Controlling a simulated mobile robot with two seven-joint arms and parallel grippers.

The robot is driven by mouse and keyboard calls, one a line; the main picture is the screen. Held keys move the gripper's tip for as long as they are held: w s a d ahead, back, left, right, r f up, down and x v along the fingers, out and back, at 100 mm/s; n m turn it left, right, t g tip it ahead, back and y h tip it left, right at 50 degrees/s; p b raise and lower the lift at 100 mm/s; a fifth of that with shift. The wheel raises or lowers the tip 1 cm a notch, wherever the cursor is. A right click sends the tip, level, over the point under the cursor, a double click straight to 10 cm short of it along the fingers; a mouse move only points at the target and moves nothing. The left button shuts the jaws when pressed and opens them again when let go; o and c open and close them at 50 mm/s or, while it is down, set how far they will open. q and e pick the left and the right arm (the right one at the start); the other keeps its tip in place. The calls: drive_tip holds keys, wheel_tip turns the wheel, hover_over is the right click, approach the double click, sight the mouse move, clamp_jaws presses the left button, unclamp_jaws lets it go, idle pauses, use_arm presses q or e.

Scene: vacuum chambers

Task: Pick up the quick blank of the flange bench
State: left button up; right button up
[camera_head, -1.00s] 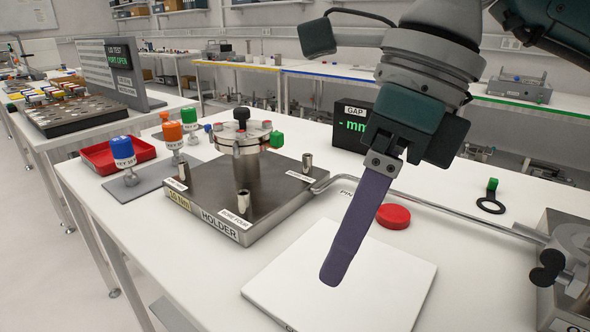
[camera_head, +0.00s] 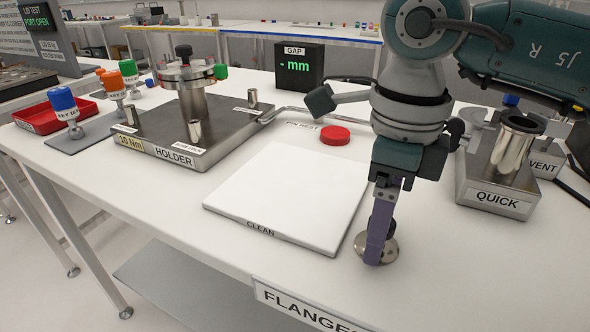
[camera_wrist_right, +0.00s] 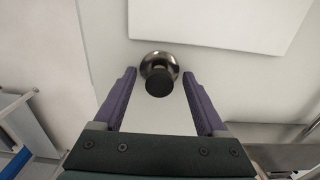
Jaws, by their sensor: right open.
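The quick blank, a round metal disc with a dark knob (camera_head: 390,250), stands on the bench to the right of the white CLEAN pad. My right gripper (camera_head: 376,256) points down at it, and its purple fingers hide part of it in the head view. In the right wrist view the blank (camera_wrist_right: 160,84) appears between the tips of the spread fingers (camera_wrist_right: 160,76), with a visible gap on both sides of the knob. The right gripper is open and holds nothing. My left gripper is not in view.
The CLEAN pad (camera_head: 290,195) lies left of the gripper. The QUICK station (camera_head: 497,190) stands at the right. A red disc (camera_head: 335,135), the HOLDER block (camera_head: 180,140) and the GAP display (camera_head: 299,68) are farther back. The bench's front edge is close.

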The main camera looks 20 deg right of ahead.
drive_tip(key=shift+f, duration=0.35)
drive_tip(key=shift+c, duration=0.3)
drive_tip(key=c, duration=1.1)
